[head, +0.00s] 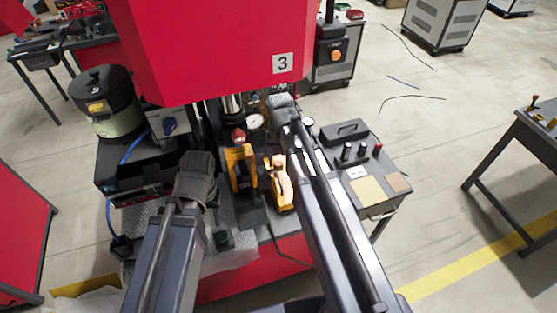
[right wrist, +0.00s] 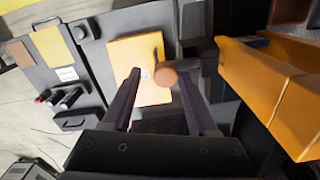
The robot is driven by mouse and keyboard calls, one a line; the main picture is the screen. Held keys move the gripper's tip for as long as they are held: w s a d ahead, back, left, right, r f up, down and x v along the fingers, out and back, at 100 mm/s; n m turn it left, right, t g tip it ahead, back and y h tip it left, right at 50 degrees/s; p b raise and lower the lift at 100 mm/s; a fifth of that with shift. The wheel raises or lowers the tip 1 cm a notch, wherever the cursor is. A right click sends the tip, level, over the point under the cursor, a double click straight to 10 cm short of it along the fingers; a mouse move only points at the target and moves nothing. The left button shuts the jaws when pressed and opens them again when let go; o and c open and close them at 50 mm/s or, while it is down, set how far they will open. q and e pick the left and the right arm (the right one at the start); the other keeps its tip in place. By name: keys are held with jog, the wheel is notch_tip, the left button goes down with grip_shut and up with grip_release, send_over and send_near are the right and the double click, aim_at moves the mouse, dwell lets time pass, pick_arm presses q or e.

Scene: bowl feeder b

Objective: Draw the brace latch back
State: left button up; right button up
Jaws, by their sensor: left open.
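A yellow plate (right wrist: 128,60) in the right wrist view carries a short dark lever with a round orange-brown knob (right wrist: 166,77). It looks like the brace latch, though no label confirms this. My right gripper (right wrist: 160,74) is open. The knob shows between its fingertips, nearer one finger; I cannot tell whether they touch. In the head view a yellow piece with a pale knob (head: 279,162) stands beside my right arm, whose gripper (head: 281,102) shows only its back. My left gripper (head: 198,165) is over the bench's left part, its fingertips hidden.
A larger yellow block (right wrist: 270,85) stands close beside the plate; it also shows in the head view (head: 240,168). A red housing (head: 220,50) marked 3 hangs over the back. A grey control box (head: 365,165) is at right, a dark green pot (head: 105,100) at left.

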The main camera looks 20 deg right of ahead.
aim_at(279, 163)
jog(key=shift+o, duration=0.3)
jog(key=shift+a, duration=0.1)
jog(key=shift+r, duration=0.1)
notch_tip(279, 163, up, 8)
jog(key=p, duration=0.8)
jog(key=shift+f, duration=0.2)
